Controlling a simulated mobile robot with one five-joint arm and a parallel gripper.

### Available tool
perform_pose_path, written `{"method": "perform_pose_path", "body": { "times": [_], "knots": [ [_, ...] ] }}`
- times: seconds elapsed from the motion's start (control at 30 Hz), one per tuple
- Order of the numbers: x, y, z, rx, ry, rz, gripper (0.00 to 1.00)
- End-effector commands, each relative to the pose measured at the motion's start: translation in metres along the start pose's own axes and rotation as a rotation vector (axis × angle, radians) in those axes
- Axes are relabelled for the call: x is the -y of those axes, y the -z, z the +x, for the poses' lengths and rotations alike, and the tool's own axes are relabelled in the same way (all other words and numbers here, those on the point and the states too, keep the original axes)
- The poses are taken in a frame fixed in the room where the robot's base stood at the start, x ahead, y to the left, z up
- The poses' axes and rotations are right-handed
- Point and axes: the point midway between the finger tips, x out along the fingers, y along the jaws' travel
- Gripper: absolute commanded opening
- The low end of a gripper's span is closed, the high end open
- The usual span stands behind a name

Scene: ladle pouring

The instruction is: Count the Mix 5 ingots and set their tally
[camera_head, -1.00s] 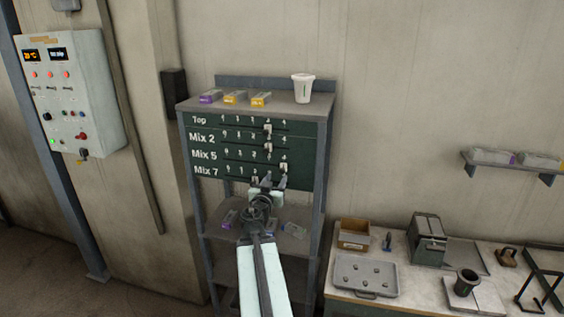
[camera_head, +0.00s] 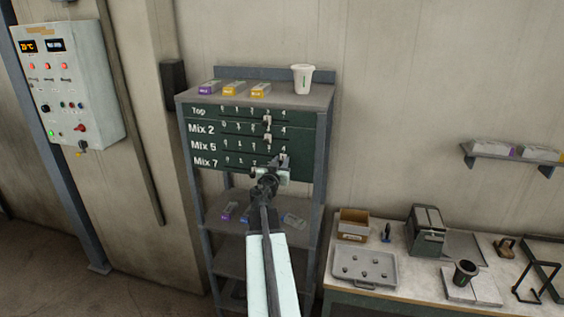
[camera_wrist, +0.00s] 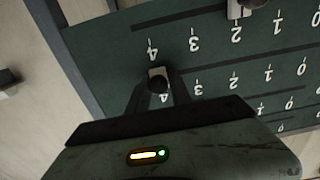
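The green tally board (camera_head: 205,115) has rows marked Top, Mix 2, Mix 5 and Mix 7, each with a slider. The Mix 5 slider (camera_wrist: 158,80) stands at 4, between my fingertips in the wrist view, which sees the board upside down. My gripper (camera_head: 280,163) is open around it, with little gap; contact is unclear. The Mix 7 slider (camera_wrist: 240,7) stands near 2. The Top slider (camera_head: 267,120) and Mix 2 slider (camera_head: 267,139) stand near 3. A purple ingot (camera_head: 208,87) and two yellow ingots (camera_head: 233,88) (camera_head: 260,89) lie on the rack top; their labels are unreadable.
A white cup (camera_head: 302,79) stands on the rack top. The shelf below the board holds a purple-marked ingot (camera_head: 229,210) and others partly behind my arm. A wall shelf (camera_head: 510,157) holds more ingots. The bench at right carries a tray (camera_head: 365,283) and a wooden box (camera_head: 352,225).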

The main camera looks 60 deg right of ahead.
Motion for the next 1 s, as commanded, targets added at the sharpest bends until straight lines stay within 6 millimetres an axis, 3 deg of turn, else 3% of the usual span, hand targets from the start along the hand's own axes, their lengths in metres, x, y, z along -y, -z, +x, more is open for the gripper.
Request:
{"method": "perform_pose_path", "body": {
  "times": [0.03, 0.07, 1.0],
  "knots": [
    [0.0006, 0.0, -0.0001, 0.0, 0.001, 0.0, 0.08],
    [0.0007, 0.0, -0.0002, 0.0, 0.002, 0.0, 0.0],
    [0.0024, -0.0001, -0.0008, 0.0, 0.004, 0.001, 0.0]
  ]
}}
